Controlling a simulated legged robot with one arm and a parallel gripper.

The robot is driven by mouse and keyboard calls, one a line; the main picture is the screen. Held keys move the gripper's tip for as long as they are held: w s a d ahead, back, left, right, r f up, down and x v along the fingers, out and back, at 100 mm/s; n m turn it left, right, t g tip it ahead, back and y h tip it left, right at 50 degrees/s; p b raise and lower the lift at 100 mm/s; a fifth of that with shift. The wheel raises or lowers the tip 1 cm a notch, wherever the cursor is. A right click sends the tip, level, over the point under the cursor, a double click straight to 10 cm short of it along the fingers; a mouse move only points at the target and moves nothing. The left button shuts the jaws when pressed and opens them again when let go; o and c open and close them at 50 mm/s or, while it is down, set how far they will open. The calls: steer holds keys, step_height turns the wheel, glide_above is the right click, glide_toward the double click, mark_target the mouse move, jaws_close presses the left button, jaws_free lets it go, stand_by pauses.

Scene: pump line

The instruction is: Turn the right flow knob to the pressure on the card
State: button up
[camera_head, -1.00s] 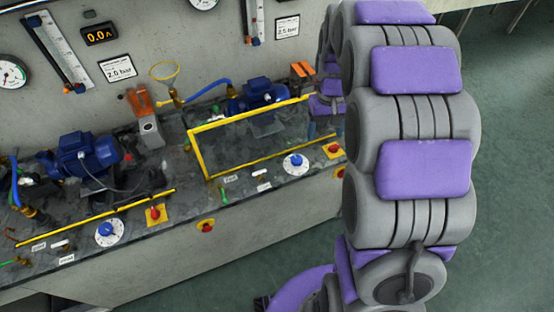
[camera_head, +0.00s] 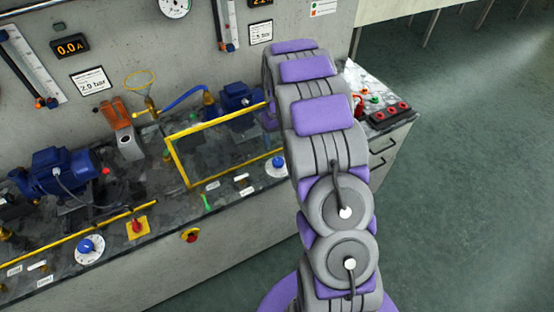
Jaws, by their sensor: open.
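The right flow knob (camera_head: 278,164) is blue on a white round dial on the bench front, past the yellow frame. My arm covers part of its right side. The left flow knob (camera_head: 86,246) is a similar blue knob on a white dial. The right card (camera_head: 260,33) hangs on the wall and seems to read 2.5 bar, in small print. The left card (camera_head: 90,83) reads 2.0 bar. A round gauge (camera_head: 175,6) is cut off by the top edge; its reading is unclear. My gripper is hidden behind my own grey and purple arm links.
A yellow-edged clear guard (camera_head: 178,163) stands left of the right knob. A red knob on a yellow plate (camera_head: 138,226) and a red button (camera_head: 191,236) are on the front. Blue pumps (camera_head: 58,172) stand behind. A side bench end (camera_head: 385,125) and open floor lie right.

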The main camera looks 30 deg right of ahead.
mark_target(278, 160)
step_height(278, 160, down, 11)
steer(key=shift+f+b, duration=0.2)
steer(key=shift+b, duration=0.9)
steer(key=shift+c, duration=0.4)
steer(key=c, duration=1)
steer(key=shift+o, duration=0.2)
steer(key=shift+r+m+p, duration=0.1)
steer(key=shift+m+p, duration=0.2)
steer(key=m+p, duration=0.2)
steer(key=m, duration=0.1)
steer(key=shift+r, duration=0.1)
steer(key=shift+d+m+p, duration=0.1)
steer(key=shift+m+p, duration=0.95)
steer(key=shift+m, duration=0.95)
